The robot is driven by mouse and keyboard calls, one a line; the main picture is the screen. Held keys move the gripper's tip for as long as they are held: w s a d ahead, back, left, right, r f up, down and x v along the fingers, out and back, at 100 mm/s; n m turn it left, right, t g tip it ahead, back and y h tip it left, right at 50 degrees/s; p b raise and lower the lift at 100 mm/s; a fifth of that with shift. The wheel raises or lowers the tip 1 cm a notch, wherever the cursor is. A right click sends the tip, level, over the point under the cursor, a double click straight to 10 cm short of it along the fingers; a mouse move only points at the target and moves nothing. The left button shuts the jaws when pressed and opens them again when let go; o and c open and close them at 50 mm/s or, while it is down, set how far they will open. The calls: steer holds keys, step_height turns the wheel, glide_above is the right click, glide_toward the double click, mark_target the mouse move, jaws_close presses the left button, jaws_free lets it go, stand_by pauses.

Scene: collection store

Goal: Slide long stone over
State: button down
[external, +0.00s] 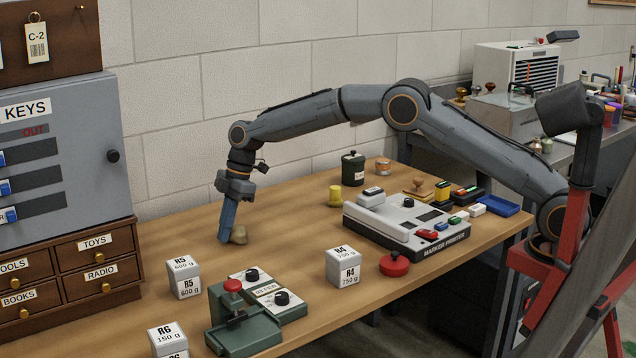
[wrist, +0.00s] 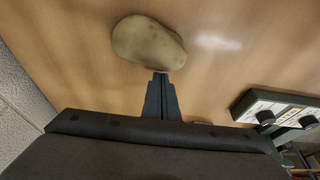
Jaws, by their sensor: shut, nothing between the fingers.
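Nothing is between the fingers.
A drawer cabinet (external: 70,270) stands left. White R5 (external: 184,280) and R4 (external: 343,267) blocks, a green device (external: 255,315) and a red button (external: 394,264) are at the front.

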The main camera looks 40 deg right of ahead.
steer(key=shift+d, duration=0.25)
steer(key=d, duration=1.5)
steer(key=shift+d, duration=0.4)
steer(key=shift+a, duration=0.2)
